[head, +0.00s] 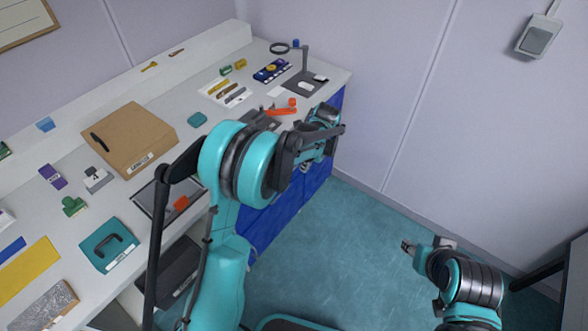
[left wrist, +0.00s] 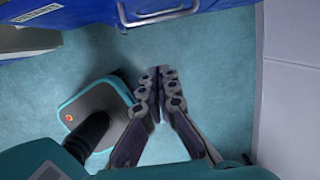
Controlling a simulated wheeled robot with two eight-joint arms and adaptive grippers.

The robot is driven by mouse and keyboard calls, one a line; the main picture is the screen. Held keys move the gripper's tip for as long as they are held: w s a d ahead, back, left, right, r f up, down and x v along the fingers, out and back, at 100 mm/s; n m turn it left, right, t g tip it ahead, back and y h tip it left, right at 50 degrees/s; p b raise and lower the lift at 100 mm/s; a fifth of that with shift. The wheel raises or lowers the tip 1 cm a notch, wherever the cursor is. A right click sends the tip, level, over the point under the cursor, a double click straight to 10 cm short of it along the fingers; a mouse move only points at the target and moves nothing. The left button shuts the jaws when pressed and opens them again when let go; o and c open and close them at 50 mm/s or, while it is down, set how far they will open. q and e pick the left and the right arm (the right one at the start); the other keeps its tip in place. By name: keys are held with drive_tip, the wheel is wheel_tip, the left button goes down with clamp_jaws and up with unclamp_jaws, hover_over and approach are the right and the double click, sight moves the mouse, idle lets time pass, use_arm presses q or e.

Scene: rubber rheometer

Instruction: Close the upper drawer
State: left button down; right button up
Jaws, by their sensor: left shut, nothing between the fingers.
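The blue drawer unit (head: 262,222) stands under the right end of the bench, partly hidden behind my left arm. In the left wrist view a blue drawer front (left wrist: 215,8) with a metal bar handle (left wrist: 157,14) crosses the top edge. I cannot tell how far the upper drawer stands out. My left gripper (head: 305,168) is beside the drawer unit, below the bench top. In the left wrist view its fingers (left wrist: 158,78) are together and empty, apart from the handle in the picture. My right gripper (head: 407,246) is over the floor at lower right, away from the drawers; its opening is unclear.
The bench top (head: 228,122) holds a cardboard box (head: 135,140), a teal case (head: 108,246), a magnifier stand (head: 304,62) and small tools. The wall (head: 400,70) closes off the right side. Teal floor (head: 345,235) is clear between the drawers and my right arm.

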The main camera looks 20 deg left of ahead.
use_arm(q)
drive_tip(key=w+a+f+b, duration=0.2)
drive_tip(key=a+f+b, duration=0.3)
drive_tip(key=f, duration=0.4)
drive_tip(key=shift+a+f, duration=0.3)
drive_tip(key=shift+a, duration=0.1)
